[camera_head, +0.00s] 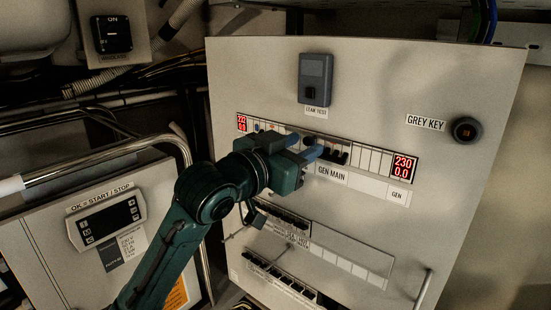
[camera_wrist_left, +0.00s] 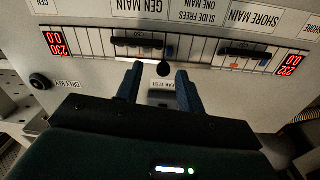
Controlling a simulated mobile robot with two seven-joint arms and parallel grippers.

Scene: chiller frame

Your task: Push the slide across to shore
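The gen main breaker (camera_wrist_left: 138,45) and shore main breaker (camera_wrist_left: 243,50) lie either side of the slide. My right gripper is not in view.
A leak test unit (camera_head: 315,79) sticks out above the row, and a grey key switch (camera_head: 467,130) sits at right. Red displays end the row, one reading 230 and 0.0 (camera_head: 403,168). A metal rail (camera_head: 100,166) stands left of the panel.

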